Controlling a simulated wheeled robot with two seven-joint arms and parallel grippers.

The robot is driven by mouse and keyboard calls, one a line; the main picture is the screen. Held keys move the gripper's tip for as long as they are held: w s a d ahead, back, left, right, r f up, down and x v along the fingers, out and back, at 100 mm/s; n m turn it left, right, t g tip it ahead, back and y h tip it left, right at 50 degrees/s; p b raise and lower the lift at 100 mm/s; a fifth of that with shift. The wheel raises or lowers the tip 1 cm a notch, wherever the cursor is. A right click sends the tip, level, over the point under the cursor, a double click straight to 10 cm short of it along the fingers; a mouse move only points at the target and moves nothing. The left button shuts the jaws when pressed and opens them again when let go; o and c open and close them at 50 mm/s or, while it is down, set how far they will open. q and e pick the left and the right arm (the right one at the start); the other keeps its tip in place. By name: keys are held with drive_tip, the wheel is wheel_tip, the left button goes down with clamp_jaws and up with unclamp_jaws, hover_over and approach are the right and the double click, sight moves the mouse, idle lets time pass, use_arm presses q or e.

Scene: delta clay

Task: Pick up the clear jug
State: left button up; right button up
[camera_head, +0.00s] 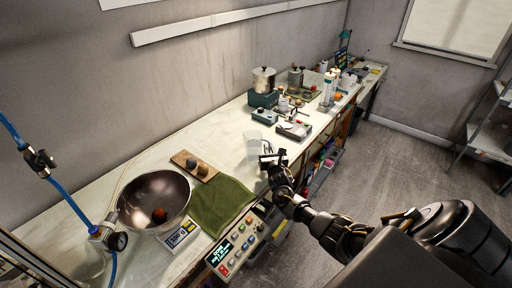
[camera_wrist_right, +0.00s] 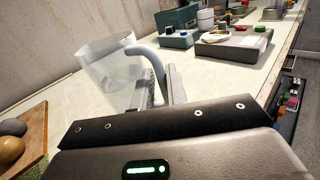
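The clear jug (camera_head: 253,143) stands on the white counter, close to its front edge, just past the green cloth. In the right wrist view the see-through jug (camera_wrist_right: 108,65) is upright, with its pale curved handle (camera_wrist_right: 150,62) toward me. My right gripper (camera_head: 271,160) is at the handle side of the jug. In the wrist view its fingers (camera_wrist_right: 159,90) stand apart, with the lower part of the handle between them. I see no clear grip on the handle. The wrist housing hides the lower fingers. My left gripper is not in view.
A metal bowl (camera_head: 133,202), a wooden board (camera_head: 184,160) with round objects and a green cloth (camera_head: 222,207) lie left of the jug. A grey scale-like device (camera_head: 293,131) and a teal box (camera_head: 264,117) stand beyond it. A control box (camera_head: 229,250) is at the front edge.

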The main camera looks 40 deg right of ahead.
drive_tip(key=shift+w+d, duration=0.3)
drive_tip(key=shift+w, duration=0.3)
drive_tip(key=shift+w+d, duration=0.25)
drive_tip(key=shift+w, duration=0.15)
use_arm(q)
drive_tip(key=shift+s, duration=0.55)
use_arm(e)
drive_tip(key=shift+c, duration=0.3)
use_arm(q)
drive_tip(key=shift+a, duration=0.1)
use_arm(e)
clamp_jaws()
drive_tip(key=shift+r, duration=0.15)
